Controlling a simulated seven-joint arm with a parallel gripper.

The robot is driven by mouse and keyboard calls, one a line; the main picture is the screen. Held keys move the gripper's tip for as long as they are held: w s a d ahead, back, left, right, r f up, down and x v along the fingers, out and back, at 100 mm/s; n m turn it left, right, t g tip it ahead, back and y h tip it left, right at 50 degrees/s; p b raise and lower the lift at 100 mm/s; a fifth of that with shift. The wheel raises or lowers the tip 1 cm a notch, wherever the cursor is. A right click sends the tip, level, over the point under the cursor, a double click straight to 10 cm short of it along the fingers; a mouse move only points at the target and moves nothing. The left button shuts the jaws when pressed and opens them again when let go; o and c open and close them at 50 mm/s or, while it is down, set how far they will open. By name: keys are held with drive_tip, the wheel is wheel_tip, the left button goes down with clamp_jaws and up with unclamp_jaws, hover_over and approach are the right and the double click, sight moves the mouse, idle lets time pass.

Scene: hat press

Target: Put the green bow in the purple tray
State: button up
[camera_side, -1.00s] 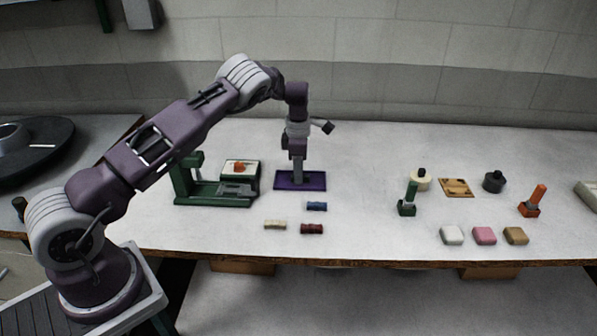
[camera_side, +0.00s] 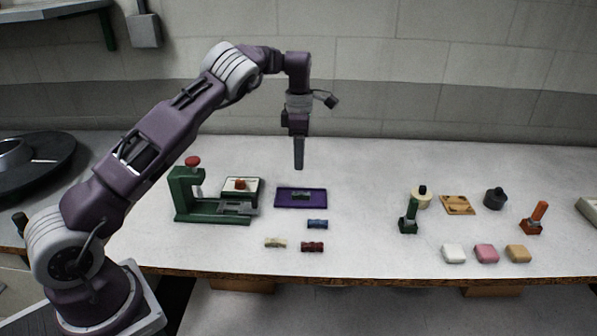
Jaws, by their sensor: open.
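The purple tray (camera_side: 285,203) lies flat on the table, right of the green press. The green bow (camera_side: 300,195) lies inside the tray near its middle, small and dark green. My gripper (camera_side: 299,168) is open and empty, pointing down in the air above the tray and the bow, clear of both.
Blue (camera_side: 317,223), cream (camera_side: 275,242) and dark red (camera_side: 313,246) bows lie in front. Stamps and blocks, including a pink block (camera_side: 486,253), stand at right. The table between is clear.

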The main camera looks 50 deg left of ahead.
drive_tip(key=s+d+r+m+t+h, duration=0.1)
drive_tip(key=s+d+r+m, duration=0.5)
drive_tip(key=r, duration=0.4)
drive_tip(key=s+d+r+m+t+h, duration=0.1)
drive_tip(key=s+d+r+m+t, duration=0.15)
drive_tip(key=s+r+m, duration=0.45)
drive_tip(key=s+d+m, duration=0.2)
drive_tip(key=s+m, duration=0.2)
drive_tip(key=s, duration=0.4)
drive_tip(key=s+d+m+t+y, duration=0.1)
drive_tip(key=s+d+m, duration=0.2)
drive_tip(key=s, duration=0.6)
drive_tip(key=s+d+m+t+y, duration=0.1)
drive_tip(key=s+d+m, duration=0.2)
drive_tip(key=s+m, duration=0.4)
drive_tip(key=shift+s+d+f, duration=0.25)
drive_tip(key=shift+s+f, duration=0.05)
drive_tip(key=shift+s, duration=0.4)
